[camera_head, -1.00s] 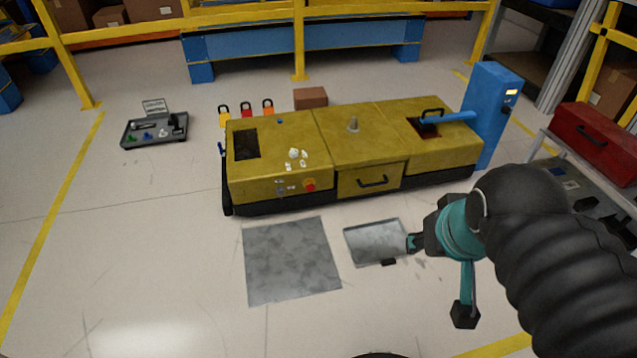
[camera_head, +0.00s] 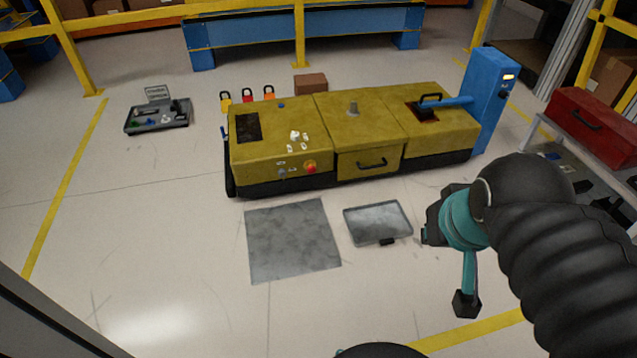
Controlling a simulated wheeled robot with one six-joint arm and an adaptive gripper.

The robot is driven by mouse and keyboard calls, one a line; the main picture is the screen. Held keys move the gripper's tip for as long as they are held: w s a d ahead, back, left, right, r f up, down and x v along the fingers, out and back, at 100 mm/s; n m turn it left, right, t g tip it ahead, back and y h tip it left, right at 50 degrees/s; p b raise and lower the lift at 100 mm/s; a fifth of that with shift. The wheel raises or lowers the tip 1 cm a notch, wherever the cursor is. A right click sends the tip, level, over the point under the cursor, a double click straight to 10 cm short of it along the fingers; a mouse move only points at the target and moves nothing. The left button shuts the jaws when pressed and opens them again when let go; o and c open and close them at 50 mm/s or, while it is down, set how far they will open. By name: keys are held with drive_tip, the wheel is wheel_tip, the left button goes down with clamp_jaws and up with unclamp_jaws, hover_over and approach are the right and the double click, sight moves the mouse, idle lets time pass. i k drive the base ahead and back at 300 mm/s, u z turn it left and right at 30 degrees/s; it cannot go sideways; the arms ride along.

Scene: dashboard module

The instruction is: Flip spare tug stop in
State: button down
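The yellow tug (camera_head: 365,130) stands on the floor in the middle of the view. A red round stop button (camera_head: 310,167) sits on its front face, left of the middle, beside a small grey part (camera_head: 282,172). Whether the button is in or out is too small to tell. My gripper (camera_head: 425,235) is low in front of the tug, right of the metal tray and well apart from the button. Its fingers are small and mostly hidden by the wrist, so I cannot tell if it is open or shut.
A grey mat (camera_head: 292,240) and a shallow metal tray (camera_head: 378,222) lie on the floor before the tug. A blue post (camera_head: 492,100) with a cable to the tug stands right. A red toolbox (camera_head: 597,125) sits on a shelf.

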sight(312, 170)
drive_tip(key=k, duration=0.5)
drive_tip(key=u, duration=0.15)
drive_tip(key=i, duration=1.35)
drive_tip(key=z, duration=0.7)
